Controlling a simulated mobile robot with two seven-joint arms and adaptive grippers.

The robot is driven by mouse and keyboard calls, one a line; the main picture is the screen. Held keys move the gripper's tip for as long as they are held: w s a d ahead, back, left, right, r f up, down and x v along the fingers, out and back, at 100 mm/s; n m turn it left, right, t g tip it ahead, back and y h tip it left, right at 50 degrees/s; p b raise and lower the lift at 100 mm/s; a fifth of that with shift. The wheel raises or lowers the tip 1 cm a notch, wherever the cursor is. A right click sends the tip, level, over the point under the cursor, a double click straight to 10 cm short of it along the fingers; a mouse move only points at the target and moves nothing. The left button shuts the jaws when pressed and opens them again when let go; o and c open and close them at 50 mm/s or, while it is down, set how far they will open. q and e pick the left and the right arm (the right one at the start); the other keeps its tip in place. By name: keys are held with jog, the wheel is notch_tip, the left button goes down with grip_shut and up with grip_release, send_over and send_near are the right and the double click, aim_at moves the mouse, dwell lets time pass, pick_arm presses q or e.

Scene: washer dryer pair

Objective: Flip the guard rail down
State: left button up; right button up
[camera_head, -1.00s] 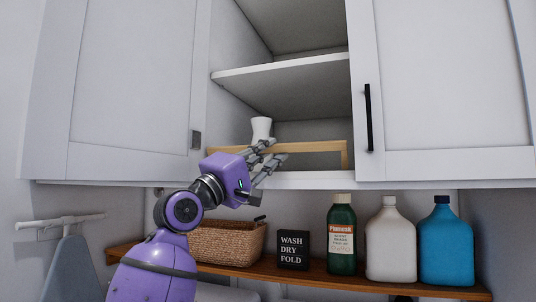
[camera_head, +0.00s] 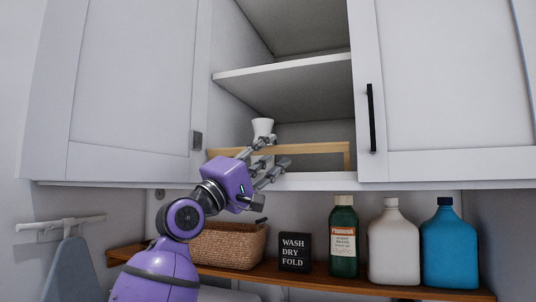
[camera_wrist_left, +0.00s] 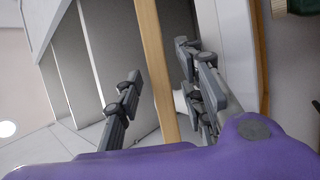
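The guard rail (camera_head: 315,148) is a light wooden bar frame across the front of the open cabinet's bottom compartment. It stands upright. My left gripper (camera_head: 277,151) is at the rail's left-middle part, with its fingers spread. In the left wrist view the rail (camera_wrist_left: 156,60) passes between the spread fingers of the gripper (camera_wrist_left: 160,88), with gaps visible on both sides. A white cup or vase (camera_head: 263,127) stands behind the rail, partly hidden by the rail and fingers. My right gripper is not in view.
A closed cabinet door (camera_head: 445,85) with a black handle is at right; another door (camera_head: 120,90) is at left. Below, a wooden shelf (camera_head: 330,281) holds a basket (camera_head: 230,246), a black sign (camera_head: 294,252) and bottles (camera_head: 394,245). The cabinet's upper shelf (camera_head: 285,70) looks empty.

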pick_arm(q)
jog(key=v, duration=1.2)
jog(key=shift+f, duration=0.2)
